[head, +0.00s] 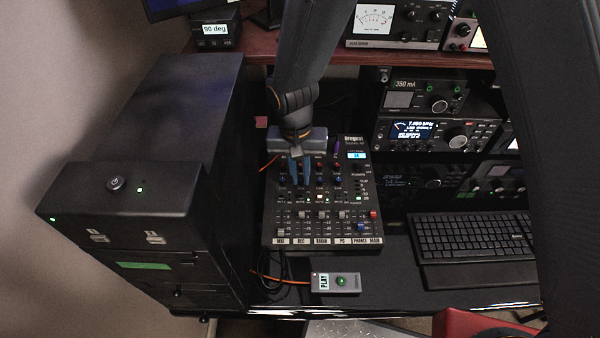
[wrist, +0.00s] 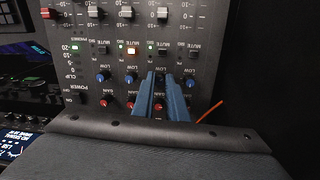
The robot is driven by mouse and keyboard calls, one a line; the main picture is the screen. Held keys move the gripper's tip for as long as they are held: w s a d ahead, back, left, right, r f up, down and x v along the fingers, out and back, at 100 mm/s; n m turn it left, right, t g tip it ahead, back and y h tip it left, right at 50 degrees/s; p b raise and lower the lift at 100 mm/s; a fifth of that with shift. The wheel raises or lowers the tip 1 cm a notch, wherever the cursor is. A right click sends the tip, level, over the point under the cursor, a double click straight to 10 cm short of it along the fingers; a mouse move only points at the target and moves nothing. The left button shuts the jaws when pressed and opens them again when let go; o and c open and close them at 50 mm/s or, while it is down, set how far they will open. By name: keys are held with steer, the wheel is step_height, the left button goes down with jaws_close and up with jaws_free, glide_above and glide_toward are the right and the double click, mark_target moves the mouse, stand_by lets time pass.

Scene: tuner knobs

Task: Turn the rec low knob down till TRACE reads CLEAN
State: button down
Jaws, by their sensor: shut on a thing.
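The black mixer (head: 322,240) stands on the desk, with faders at its front labelled MIC, REC, RADIO, PC, PHONES and MAIN. My gripper (head: 300,172) reaches down from above onto its upper knob rows, in the REC column. The wrist view shows the mixer upside down. There my blue gripper fingers (wrist: 162,88) are closed in the LOW row, on what appears to be the rec low knob, which they mostly hide. Other blue LOW knobs (wrist: 130,78) stand beside them, and red GAIN knobs (wrist: 130,104) lie nearer the camera. No readable TRACE reading shows in either view.
A black PC tower (head: 150,150) stands left of the mixer. A small PLAY box (head: 335,282) lies in front, and a keyboard (head: 470,240) and radios (head: 437,135) stand to the right. Neighbouring knobs are close to my fingers.

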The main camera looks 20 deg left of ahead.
steer(key=shift+n, duration=0.5)
steer(key=c, duration=1.8)
jaws_free()
steer(key=shift+o, duration=0.2)
step_height(320, 180, up, 8)
steer(key=b, duration=0.1)
steer(key=shift+s+a+b, duration=0.2)
steer(key=shift+a+b, duration=0.05)
steer(key=shift+b, duration=0.05)
